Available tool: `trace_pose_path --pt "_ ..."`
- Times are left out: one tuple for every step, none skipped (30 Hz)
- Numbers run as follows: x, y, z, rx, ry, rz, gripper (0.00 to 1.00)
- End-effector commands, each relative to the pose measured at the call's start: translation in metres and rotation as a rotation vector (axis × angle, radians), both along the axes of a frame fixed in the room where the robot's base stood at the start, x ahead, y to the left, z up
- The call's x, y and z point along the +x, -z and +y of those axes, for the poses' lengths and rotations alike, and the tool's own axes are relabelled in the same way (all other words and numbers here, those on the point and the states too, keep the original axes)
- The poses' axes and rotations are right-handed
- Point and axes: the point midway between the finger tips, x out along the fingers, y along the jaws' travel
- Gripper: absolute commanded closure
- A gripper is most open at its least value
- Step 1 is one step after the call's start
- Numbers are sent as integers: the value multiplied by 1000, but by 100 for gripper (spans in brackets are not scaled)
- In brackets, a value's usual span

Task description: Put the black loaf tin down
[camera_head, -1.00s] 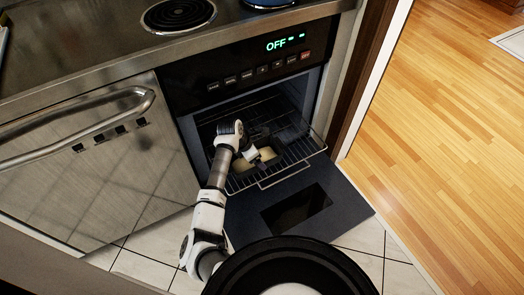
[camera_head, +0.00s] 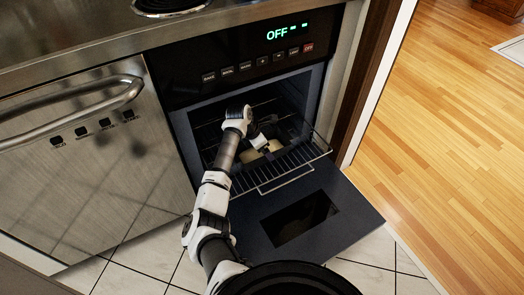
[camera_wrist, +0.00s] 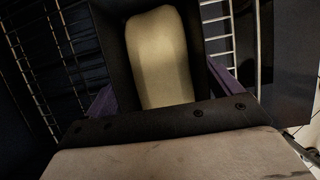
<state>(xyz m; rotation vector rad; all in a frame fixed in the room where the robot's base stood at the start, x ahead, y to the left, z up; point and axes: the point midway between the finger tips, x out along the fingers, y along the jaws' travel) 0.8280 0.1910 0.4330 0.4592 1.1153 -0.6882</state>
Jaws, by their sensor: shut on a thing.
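The black loaf tin (camera_wrist: 207,44) fills the middle of the wrist view, with a pale loaf (camera_wrist: 160,60) lying in it. My gripper (camera_wrist: 162,97) is shut on the tin, its purple fingers showing on both sides of it. In the head view my gripper (camera_head: 264,143) is inside the open oven, just over the pulled-out wire rack (camera_head: 285,165). The pale loaf (camera_head: 254,156) shows in part below my gripper. The dark tin is hard to make out there, and I cannot tell whether it touches the rack.
The oven door (camera_head: 260,225) hangs open and low in front of the oven. The oven's side walls stand close on both sides of my arm. A steel-fronted unit with a bar handle (camera_head: 70,110) is at the left. Wooden floor (camera_head: 450,150) is clear at the right.

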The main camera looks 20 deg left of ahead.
Motion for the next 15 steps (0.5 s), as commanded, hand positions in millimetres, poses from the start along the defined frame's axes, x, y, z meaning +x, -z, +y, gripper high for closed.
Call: trace_pose_path --pt "1 5 0 1 0 -4 51" --pt "1 5 1 1 0 -4 51" --pt "1 5 1 1 0 -4 51" --pt "1 4 1 1 0 -4 51" --pt "1 3 1 1 0 -4 51" --pt "1 3 1 2 0 -3 51" --pt "1 3 1 2 0 -3 51" --pt "1 3 1 2 0 -3 51" --pt "1 3 1 2 0 -3 51" --pt "1 4 1 2 0 -3 51" --pt "1 4 1 2 0 -3 51" --pt "1 6 1 2 0 -3 51" --pt "0 7 0 1 0 0 8" --pt "0 7 0 1 0 -1 5" --pt "0 7 0 1 0 -1 0"
